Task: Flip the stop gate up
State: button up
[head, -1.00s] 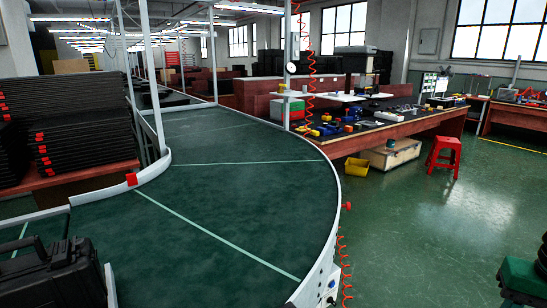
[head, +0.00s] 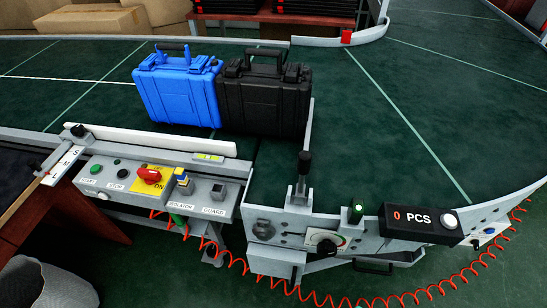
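A thin grey bar (head: 310,118), which looks like the stop gate, runs beside the right side of the black case. I cannot tell whether it stands up or lies across the belt. A lever with a black handle (head: 304,163) stands upright on a grey bracket at the conveyor's near edge, just in front of the bar. A black case (head: 262,98) and a blue case (head: 178,92) stand side by side on the green belt, left of the bar. My gripper is not in view.
A control panel (head: 150,185) with buttons and a red switch lies left of the lever. Right of it are a dial (head: 326,243), a green-lit knob (head: 356,212) and a counter reading 0 PCS (head: 420,220). A red coiled hose hangs below. The belt right of the bar is clear.

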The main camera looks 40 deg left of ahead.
aim_at(304, 157)
jog(key=u, duration=1.05)
jog(key=k, duration=0.45)
jog(key=z, duration=0.15)
jog(key=i, duration=0.5)
